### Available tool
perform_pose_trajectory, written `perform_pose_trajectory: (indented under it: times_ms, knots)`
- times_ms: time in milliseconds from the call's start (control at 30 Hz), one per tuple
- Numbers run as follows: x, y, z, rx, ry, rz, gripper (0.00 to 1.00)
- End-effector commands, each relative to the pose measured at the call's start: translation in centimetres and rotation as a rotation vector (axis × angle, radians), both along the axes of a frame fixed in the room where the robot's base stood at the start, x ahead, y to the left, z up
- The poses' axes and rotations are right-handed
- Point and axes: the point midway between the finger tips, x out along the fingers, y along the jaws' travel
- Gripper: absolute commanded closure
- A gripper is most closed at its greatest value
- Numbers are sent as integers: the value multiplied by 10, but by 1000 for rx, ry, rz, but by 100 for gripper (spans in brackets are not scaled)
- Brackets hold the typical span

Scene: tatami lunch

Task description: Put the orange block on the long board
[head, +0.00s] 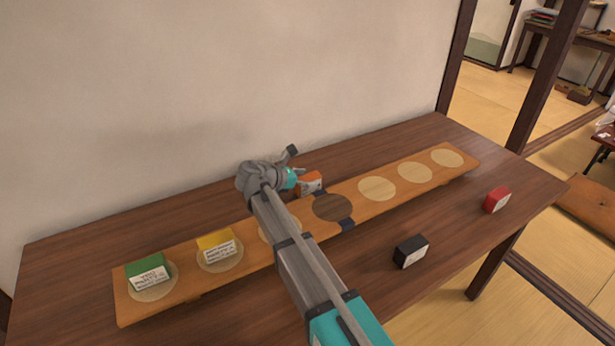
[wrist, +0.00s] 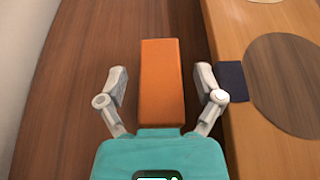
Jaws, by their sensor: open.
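The orange block (head: 311,182) stands on the dark table, behind the long board near its middle. In the wrist view the orange block (wrist: 161,82) lies between my open fingers, with a gap on each side. My gripper (wrist: 161,85) is open around it; in the head view my gripper (head: 300,178) is partly hidden by my arm. The long board (head: 215,275) is light wood with pale round spots and one dark round spot (head: 332,208). In the wrist view the board (wrist: 225,45) runs along the right, beside my right finger.
A green block (head: 148,268) and a yellow block (head: 216,242) sit on the board's left spots. A black block (head: 410,251) and a red block (head: 497,200) are on the table in front of the board. A wall (head: 200,90) rises behind the table.

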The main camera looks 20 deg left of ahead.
Motion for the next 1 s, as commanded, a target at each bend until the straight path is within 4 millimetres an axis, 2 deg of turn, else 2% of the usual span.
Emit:
perform_pose_trajectory:
  times_ms: [600, 1000]
  knots:
    - [-66, 56, 38, 0, 0, 1, 15]
    - [-77, 65, 41, 1, -1, 0, 15]
